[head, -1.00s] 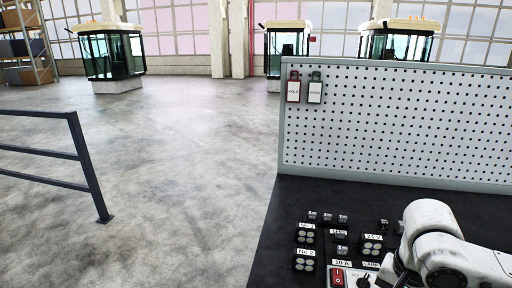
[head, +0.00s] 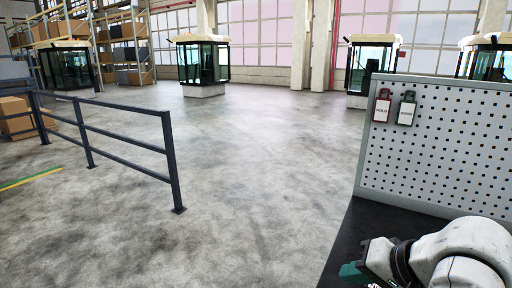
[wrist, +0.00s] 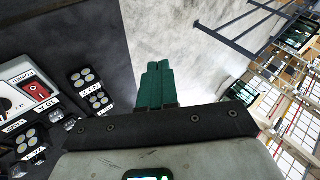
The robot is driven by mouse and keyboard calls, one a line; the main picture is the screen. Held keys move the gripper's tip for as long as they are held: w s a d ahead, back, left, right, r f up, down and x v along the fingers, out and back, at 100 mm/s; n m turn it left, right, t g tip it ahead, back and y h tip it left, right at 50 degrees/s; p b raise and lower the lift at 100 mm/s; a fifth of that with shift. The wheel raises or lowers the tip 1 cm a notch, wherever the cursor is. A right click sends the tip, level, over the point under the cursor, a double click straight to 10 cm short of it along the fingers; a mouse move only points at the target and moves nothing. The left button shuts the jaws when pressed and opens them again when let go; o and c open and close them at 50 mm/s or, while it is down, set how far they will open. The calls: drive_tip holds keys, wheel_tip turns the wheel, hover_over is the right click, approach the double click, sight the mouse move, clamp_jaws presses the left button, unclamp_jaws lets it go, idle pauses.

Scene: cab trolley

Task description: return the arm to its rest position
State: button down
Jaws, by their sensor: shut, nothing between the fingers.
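My gripper (head: 354,271) shows at the bottom right of the head view, low over the left edge of the dark bench top (head: 350,232). Its green fingers (wrist: 155,88) lie side by side in the wrist view, shut with nothing between them. My white arm bends in from the bottom right corner of the head view and hides part of the bench. In the wrist view the fingers point past the bench edge toward the grey floor.
A pegboard (head: 440,150) with two hanging tags stands at the bench's back. A dark railing (head: 110,135) stands left. Open floor (head: 250,180) lies between. Glazed cabs (head: 203,62) stand behind.

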drive_tip(key=s+a+f+n+g+h, duration=0.1)
drive_tip(key=s+f, duration=0.5)
drive_tip(key=f, duration=0.3)
drive_tip(key=s+a+f+n+g, duration=0.1)
drive_tip(key=s+f, duration=0.5)
drive_tip(key=f, duration=0.4)
drive_tip(key=s+d+f+n+g+h, duration=0.1)
drive_tip(key=s+d+f, duration=0.3)
drive_tip(key=s, duration=0.4)
drive_tip(key=s+d+f+n+g+h, duration=0.2)
drive_tip(key=s+d+f, duration=0.3)
drive_tip(key=s, duration=0.4)
drive_tip(key=shift+s+f+g+h, duration=0.15)
drive_tip(key=shift+f+g+h, duration=0.1)
drive_tip(key=shift+g+h, duration=0.2)
